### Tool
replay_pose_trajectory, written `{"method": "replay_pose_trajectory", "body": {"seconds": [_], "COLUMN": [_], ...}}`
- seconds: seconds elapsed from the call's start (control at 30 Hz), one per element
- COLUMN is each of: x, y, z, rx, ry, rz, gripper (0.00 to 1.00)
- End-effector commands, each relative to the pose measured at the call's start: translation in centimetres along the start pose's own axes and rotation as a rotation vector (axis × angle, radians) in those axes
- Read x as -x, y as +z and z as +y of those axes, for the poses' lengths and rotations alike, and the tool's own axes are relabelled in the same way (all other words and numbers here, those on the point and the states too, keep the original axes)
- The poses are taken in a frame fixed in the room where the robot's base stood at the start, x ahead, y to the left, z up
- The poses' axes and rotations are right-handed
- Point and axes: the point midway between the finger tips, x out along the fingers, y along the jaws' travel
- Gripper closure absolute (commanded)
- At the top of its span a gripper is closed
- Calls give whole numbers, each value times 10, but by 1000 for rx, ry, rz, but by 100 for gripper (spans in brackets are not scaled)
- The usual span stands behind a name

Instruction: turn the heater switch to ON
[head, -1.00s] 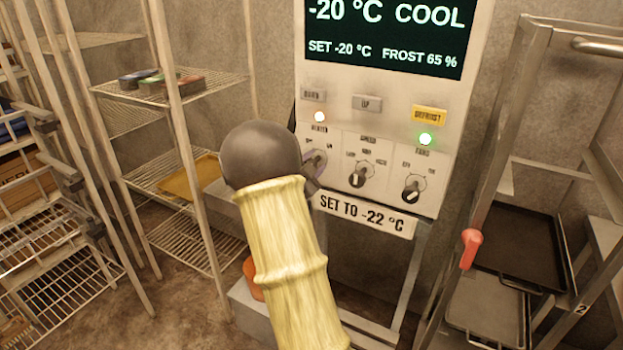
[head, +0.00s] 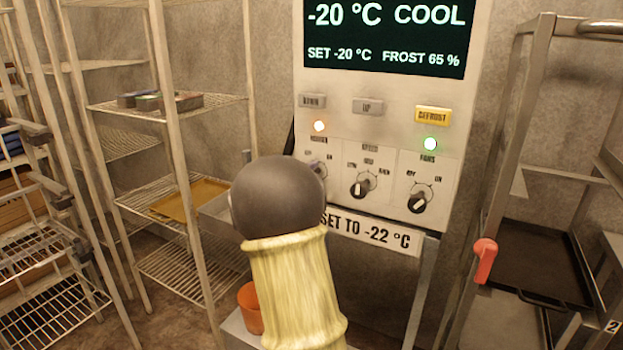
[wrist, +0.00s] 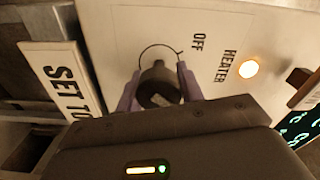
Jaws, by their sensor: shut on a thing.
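The heater switch (wrist: 158,74) is a dark round knob on the white control panel, under the HEATER label. In the wrist view my gripper (wrist: 159,88) has its two purple-grey fingers on either side of the knob and is shut on it. The OFF mark (wrist: 198,42) shows beside the knob; the ON mark and the knob's exact pointing are not clear. The heater lamp (head: 319,126) glows orange.
The speed knob (head: 361,188) and fans knob (head: 418,201) sit close to the right, with a green lamp (head: 430,144) above. A "SET TO -22 °C" sign (head: 372,233) hangs below. Wire shelves (head: 165,190) stand left, a tray rack (head: 505,150) right.

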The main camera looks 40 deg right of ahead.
Motion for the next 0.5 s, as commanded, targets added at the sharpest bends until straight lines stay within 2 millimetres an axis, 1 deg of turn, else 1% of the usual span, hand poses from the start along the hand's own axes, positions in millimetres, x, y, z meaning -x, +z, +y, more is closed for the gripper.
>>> {"method": "replay_pose_trajectory", "body": {"seconds": [0.03, 0.2, 0.23, 0.27, 0.3, 0.33, 0.5], "x": [0, 0, 0, 0, 0, 0, 0], "y": [1, 1, 1, 1, 1, 1, 1], "z": [-4, -5, -5, -5, -5, -4, -3], "rx": [-6, -6, -6, -6, -5, -5, -3], "ry": [-6, -7, -8, -8, -8, -7, -5], "rz": [-3, -3, -3, -3, -3, -3, -2], "gripper": [86, 86, 59, 53, 45, 41, 41]}}
